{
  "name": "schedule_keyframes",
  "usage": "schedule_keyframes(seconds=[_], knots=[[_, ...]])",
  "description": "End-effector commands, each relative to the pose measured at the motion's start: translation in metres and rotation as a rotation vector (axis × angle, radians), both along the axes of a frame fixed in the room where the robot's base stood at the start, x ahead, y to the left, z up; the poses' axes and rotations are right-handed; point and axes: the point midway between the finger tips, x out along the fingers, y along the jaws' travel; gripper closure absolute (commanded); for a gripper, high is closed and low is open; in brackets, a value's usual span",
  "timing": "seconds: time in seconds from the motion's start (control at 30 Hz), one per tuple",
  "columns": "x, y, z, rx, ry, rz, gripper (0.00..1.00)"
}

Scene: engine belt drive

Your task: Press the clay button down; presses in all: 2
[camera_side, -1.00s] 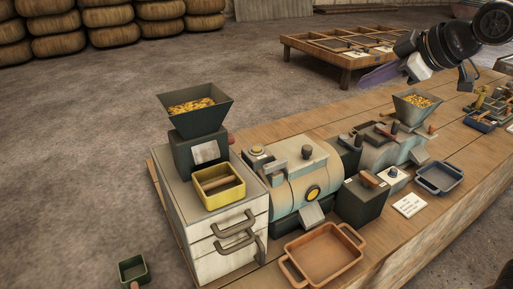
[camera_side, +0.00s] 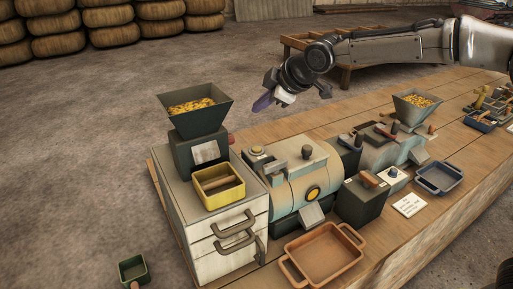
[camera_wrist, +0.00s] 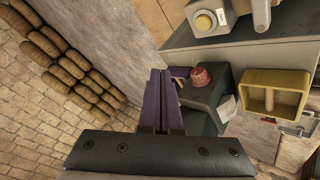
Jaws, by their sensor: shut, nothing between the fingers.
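A reddish clay-coloured button (camera_side: 231,139) shows at the right side of the dark hopper base (camera_side: 181,152), partly hidden in the side view. The wrist view shows its ridged round cap (camera_wrist: 201,77) standing out from the dark box. My gripper (camera_side: 262,103) is shut and empty, its purple fingers pointing down and left. It is in the air, above and to the right of the button and apart from it. In the wrist view the closed fingers (camera_wrist: 160,73) are left of the button.
A hopper of yellow grain (camera_side: 192,106) tops the dark base. A yellow tray (camera_side: 223,199) sits in front on the white drawer cabinet (camera_side: 228,240). Air around my gripper is clear.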

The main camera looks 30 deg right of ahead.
Motion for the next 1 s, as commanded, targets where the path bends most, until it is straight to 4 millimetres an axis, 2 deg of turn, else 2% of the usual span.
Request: schedule_keyframes(seconds=[0.23, 0.37, 0.8, 1.0], knots=[[0.000, -0.001, -0.001, 0.000, 0.001, -0.001, 1.00], [0.000, -0.001, -0.009, -0.001, 0.001, -0.002, 1.00], [-0.001, -0.001, -0.064, -0.001, 0.003, -0.002, 1.00], [0.000, -0.001, -0.081, 0.000, 0.000, -0.002, 1.00]])
